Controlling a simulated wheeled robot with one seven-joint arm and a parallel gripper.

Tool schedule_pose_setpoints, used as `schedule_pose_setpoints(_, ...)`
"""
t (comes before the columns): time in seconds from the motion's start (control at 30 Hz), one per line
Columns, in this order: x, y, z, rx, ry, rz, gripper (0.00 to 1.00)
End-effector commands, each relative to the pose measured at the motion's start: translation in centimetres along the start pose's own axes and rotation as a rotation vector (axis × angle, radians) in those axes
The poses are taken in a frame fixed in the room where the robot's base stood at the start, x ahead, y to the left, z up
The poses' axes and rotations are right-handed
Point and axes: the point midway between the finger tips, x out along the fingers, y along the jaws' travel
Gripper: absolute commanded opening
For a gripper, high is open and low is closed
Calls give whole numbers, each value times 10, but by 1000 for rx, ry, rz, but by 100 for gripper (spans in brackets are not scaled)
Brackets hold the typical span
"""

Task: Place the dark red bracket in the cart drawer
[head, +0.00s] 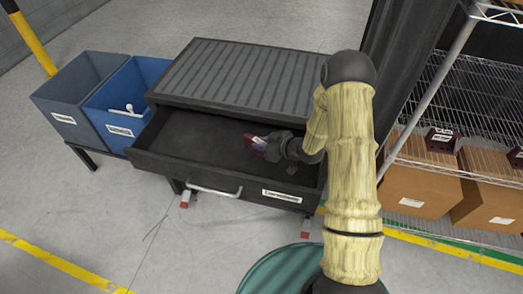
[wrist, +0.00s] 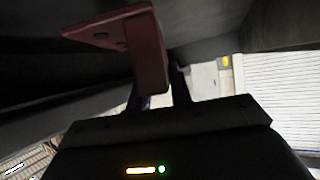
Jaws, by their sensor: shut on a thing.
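The dark red bracket (wrist: 148,50) is held in my gripper (wrist: 160,88); the wrist view shows its flat plate with holes and a bent leg between the fingers. In the head view the bracket (head: 258,145) is small and partly hidden by my gripper (head: 272,147). The cart drawer (head: 190,172) is pulled open below the ribbed cart top. My gripper and the bracket are over the right part of the open drawer. I cannot tell whether the bracket touches the drawer floor.
A grey bin (head: 75,95) and a blue bin (head: 125,100) stand left of the cart. A wire shelf (head: 460,165) with cardboard boxes (head: 420,180) is at the right. More dark red parts (head: 441,140) sit on the shelf. The left part of the drawer looks empty.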

Motion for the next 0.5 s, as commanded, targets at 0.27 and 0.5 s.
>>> schedule_pose_setpoints(0.27,6,-1,12,2,0,-1,0)
schedule_pose_setpoints(0.5,19,-1,34,0,2,-1,0)
